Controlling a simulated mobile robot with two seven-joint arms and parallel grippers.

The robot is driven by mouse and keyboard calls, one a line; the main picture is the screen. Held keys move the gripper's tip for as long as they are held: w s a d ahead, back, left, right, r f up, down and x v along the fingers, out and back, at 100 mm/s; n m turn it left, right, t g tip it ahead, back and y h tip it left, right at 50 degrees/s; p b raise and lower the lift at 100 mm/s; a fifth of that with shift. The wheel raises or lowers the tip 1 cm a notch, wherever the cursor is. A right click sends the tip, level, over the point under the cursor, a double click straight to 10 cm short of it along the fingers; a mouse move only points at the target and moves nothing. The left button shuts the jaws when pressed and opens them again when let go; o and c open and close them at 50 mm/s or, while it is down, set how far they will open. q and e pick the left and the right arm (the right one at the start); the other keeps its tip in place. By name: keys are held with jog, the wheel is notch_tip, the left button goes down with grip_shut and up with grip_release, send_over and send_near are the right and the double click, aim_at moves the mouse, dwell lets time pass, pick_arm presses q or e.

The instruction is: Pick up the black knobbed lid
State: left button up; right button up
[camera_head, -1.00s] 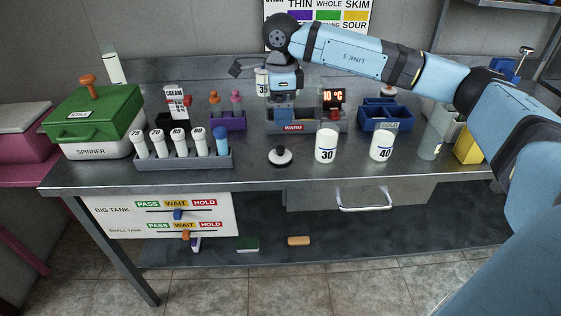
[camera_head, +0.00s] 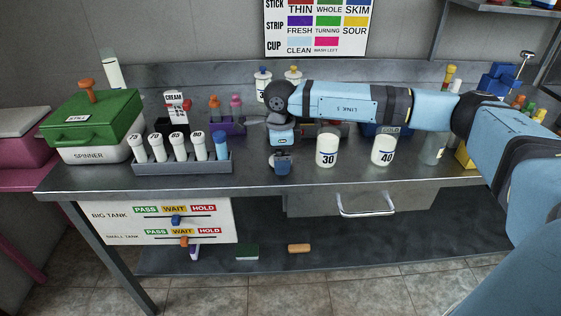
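My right gripper (camera_head: 281,168) hangs from the arm that comes in from the right. It points down at the steel table (camera_head: 350,178), just left of the white jar marked 30 (camera_head: 327,150). It covers the spot where the black knobbed lid, a white disc with a black knob, lay a second ago. The lid is almost wholly hidden behind the gripper. The fingertips are small and dark here, so I cannot tell whether they are open or shut on the knob. My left gripper is not in view.
A white jar marked 40 (camera_head: 383,151) stands to the right. A grey rack (camera_head: 184,166) of white tubes and a blue one stands to the left, beside the green-lidded spinner (camera_head: 95,125). The forearm hides part of the blue bin (camera_head: 372,130). The table's front strip is clear.

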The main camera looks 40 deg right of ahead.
jog(key=shift+f, duration=0.15)
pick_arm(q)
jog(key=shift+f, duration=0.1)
pick_arm(e)
jog(key=c, duration=1)
